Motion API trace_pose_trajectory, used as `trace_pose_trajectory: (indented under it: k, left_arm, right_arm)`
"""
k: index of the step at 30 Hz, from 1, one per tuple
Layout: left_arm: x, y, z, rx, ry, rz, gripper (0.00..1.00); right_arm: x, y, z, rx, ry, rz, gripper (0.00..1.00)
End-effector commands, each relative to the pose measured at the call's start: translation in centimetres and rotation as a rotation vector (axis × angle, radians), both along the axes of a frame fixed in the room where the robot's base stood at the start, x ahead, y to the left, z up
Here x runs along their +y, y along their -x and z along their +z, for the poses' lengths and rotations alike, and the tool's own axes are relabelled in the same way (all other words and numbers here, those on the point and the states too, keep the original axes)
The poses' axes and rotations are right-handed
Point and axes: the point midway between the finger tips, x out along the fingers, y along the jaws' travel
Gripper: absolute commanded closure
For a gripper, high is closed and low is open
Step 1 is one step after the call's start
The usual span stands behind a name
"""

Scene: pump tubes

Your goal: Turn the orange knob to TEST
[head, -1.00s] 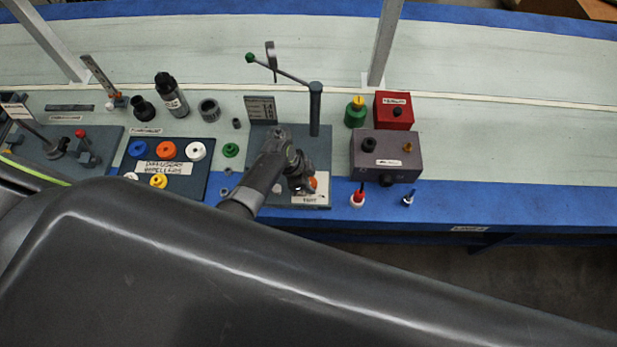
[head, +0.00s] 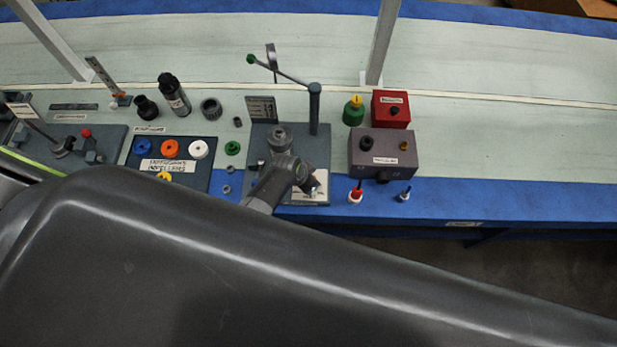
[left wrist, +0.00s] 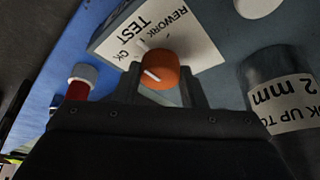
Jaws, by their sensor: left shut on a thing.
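The orange knob (left wrist: 158,71) sits on a white label plate (left wrist: 185,30) printed REWORK, TEST and OK in the left wrist view. A white line on the knob lies at its left side, nearer OK than REWORK; the exact mark it points to is hard to tell. My left gripper (left wrist: 160,86) is shut on the knob, one finger on each side. In the head view my left gripper (head: 312,183) hides the knob, and part of the white plate (head: 303,196) shows below it. My right gripper is not in view.
A grey cylinder marked 2 mm (left wrist: 283,90) stands right of the knob. A red and white plug (left wrist: 80,80) is at the left. In the head view a grey box (head: 395,150) and a thin post with a green-tipped lever (head: 314,110) stand close by.

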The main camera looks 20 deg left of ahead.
Motion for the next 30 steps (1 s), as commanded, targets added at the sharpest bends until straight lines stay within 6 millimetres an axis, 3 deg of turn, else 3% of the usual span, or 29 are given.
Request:
trace_pose_trajectory:
  k: [14, 15, 19, 30]
  left_arm:
    - [0.02, 0.07, -0.07, 0.002, -0.001, 0.01, 0.85]
    - [0.01, 0.07, -0.07, 0.002, -0.001, 0.01, 0.57]
    - [0.01, 0.06, -0.06, 0.002, -0.001, 0.01, 0.41]
    - [0.06, 0.12, 0.28, 0.001, -0.001, 0.01, 0.41]
  right_arm:
    - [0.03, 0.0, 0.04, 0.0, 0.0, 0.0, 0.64]
    - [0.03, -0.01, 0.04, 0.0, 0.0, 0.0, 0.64]
    - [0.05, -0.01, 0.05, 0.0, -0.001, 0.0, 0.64]
    - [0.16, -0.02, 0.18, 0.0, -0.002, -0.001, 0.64]
